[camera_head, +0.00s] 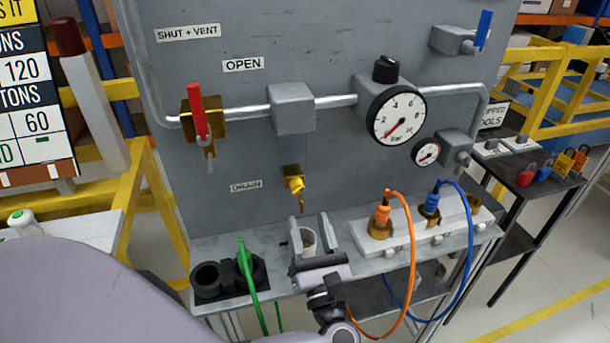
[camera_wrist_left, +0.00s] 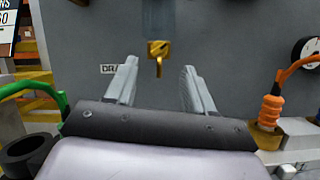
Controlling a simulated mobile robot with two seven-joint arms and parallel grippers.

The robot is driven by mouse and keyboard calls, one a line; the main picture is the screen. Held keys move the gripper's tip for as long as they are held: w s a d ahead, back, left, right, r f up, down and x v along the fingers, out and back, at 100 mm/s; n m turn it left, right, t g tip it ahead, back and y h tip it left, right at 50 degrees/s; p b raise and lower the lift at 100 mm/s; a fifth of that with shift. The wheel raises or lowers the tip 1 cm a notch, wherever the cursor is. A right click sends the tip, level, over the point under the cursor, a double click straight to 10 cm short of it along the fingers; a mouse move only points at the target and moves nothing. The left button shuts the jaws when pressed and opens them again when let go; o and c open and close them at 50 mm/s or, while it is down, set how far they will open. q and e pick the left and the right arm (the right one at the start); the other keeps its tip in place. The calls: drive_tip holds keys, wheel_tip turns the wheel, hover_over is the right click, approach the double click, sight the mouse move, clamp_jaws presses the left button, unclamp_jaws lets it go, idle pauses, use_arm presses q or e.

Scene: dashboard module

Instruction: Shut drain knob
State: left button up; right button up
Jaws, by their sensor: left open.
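The drain knob (camera_head: 294,185) is a small yellow-brass valve on the grey panel, right of the DRAIN label (camera_head: 246,186). It also shows in the left wrist view (camera_wrist_left: 159,50), with its handle hanging down. My left gripper (camera_head: 309,226) is open and empty, below and in front of the knob in the head view. In the left wrist view my two fingers (camera_wrist_left: 160,72) point at the panel, and the knob appears between and slightly beyond their tips, apart from both. My right gripper is not in view.
A green hose (camera_head: 247,268) with black sockets is at left; orange (camera_head: 411,240) and blue (camera_head: 470,230) hoses loop at right. A red lever (camera_head: 197,110) and gauge (camera_head: 396,115) are higher up.

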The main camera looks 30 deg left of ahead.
sight(298, 190)
use_arm(q)
drive_tip(key=p+x, duration=0.1)
drive_tip(key=x, duration=0.6)
drive_tip(key=shift+s, duration=0.1)
clamp_jaws()
